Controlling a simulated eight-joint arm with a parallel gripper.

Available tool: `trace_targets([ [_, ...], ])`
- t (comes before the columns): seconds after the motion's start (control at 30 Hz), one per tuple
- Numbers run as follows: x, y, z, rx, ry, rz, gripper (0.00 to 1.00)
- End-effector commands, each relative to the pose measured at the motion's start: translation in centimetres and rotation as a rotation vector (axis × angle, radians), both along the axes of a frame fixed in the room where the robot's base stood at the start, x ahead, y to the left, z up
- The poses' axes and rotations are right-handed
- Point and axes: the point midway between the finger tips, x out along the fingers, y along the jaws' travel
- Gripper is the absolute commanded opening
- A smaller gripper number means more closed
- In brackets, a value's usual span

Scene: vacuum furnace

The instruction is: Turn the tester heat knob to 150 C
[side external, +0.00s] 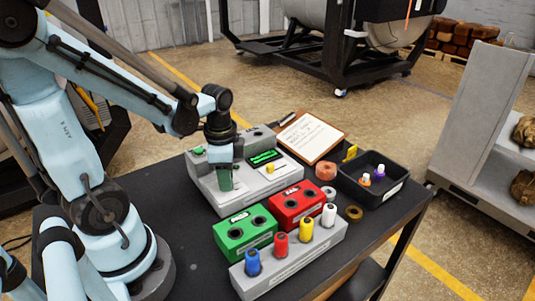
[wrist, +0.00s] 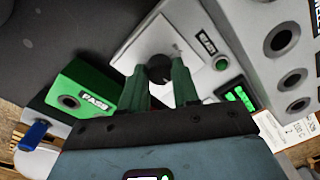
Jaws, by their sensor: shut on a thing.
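The tester (side external: 205,192) is a light grey box on the dark table, with a lit green display (side external: 265,156); the display also shows in the wrist view (wrist: 240,97). The heat knob (wrist: 158,70) is dark and round, on a pale plate of the tester. My gripper (wrist: 160,78) points down at it, its two green fingers shut on the knob from either side. In the side view my gripper (side external: 225,180) is low over the left part of the tester and hides the knob. I cannot read the knob's setting or the display digits.
A green PASS box (side external: 245,232) and a red FAIL box (side external: 297,206) stand in front of the tester. A grey rack (side external: 290,262) holds blue, red, yellow and white cylinders. A clipboard (side external: 310,136) and a black tray (side external: 372,180) with small parts lie to the right.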

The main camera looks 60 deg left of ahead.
Motion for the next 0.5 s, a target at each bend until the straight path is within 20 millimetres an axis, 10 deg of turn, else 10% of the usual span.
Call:
trace_targets([
  [0.4, 0.03, 0.01, -0.01, 0.0, -0.002, -0.004, 0.0],
  [0.43, 0.03, 0.01, -0.01, 0.0, -0.002, -0.004, 0.35],
  [0.5, 0.02, 0.0, -0.01, 0.0, -0.001, -0.004, 0.46],
])
